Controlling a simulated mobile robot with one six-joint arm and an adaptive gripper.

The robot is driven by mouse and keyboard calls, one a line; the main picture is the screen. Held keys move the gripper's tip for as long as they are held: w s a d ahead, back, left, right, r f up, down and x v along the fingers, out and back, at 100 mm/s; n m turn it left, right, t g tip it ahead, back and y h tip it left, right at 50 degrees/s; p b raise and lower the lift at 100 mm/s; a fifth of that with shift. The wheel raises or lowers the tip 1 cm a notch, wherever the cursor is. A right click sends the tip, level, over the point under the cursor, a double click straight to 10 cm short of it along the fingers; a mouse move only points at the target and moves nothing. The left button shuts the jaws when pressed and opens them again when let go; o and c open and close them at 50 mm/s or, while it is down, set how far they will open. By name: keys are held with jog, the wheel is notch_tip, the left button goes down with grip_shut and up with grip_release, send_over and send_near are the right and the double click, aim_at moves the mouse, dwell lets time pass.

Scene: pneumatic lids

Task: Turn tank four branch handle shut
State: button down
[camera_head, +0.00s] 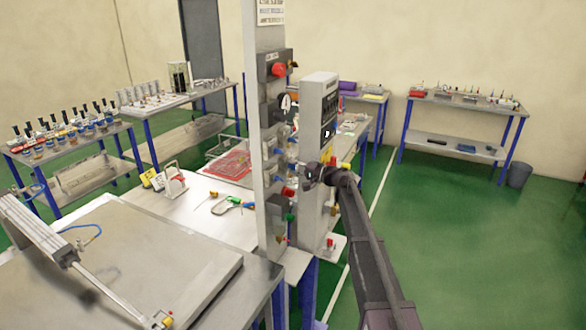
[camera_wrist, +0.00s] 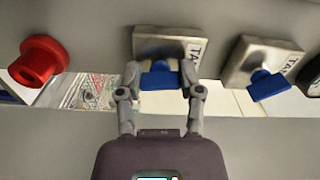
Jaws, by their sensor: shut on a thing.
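My gripper (camera_wrist: 160,82) is shut on a blue valve handle (camera_wrist: 159,76) in the wrist view, one finger on each side of it. The handle sits on a metal valve block (camera_wrist: 172,42) whose label begins "TA"; the tank number is not readable. A second blue handle (camera_wrist: 268,84) on a similar block (camera_wrist: 262,58) is to the right, apart from the gripper and set at a slant. In the head view my gripper (camera_head: 308,173) reaches the upright panel from the right; the held handle is too small to make out there.
A red knob (camera_wrist: 38,60) is left of the held handle in the wrist view. The grey panel post (camera_head: 264,100) and a grey cabinet (camera_head: 316,110) stand close beside my gripper. A workbench (camera_head: 190,205) lies left; the green floor (camera_head: 460,230) at right is open.

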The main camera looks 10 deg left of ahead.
jog(key=m, duration=0.5)
jog(key=shift+m, duration=0.4)
jog(key=m, duration=0.4)
jog(key=shift+r+m, duration=0.1)
jog(key=shift+m, duration=0.3)
jog(key=shift+c, duration=1.2)
grip_release()
jog(key=shift+d, duration=0.15)
jog(key=v, duration=1.1)
jog(key=shift+s+d, duration=0.15)
jog(key=shift+d, duration=0.25)
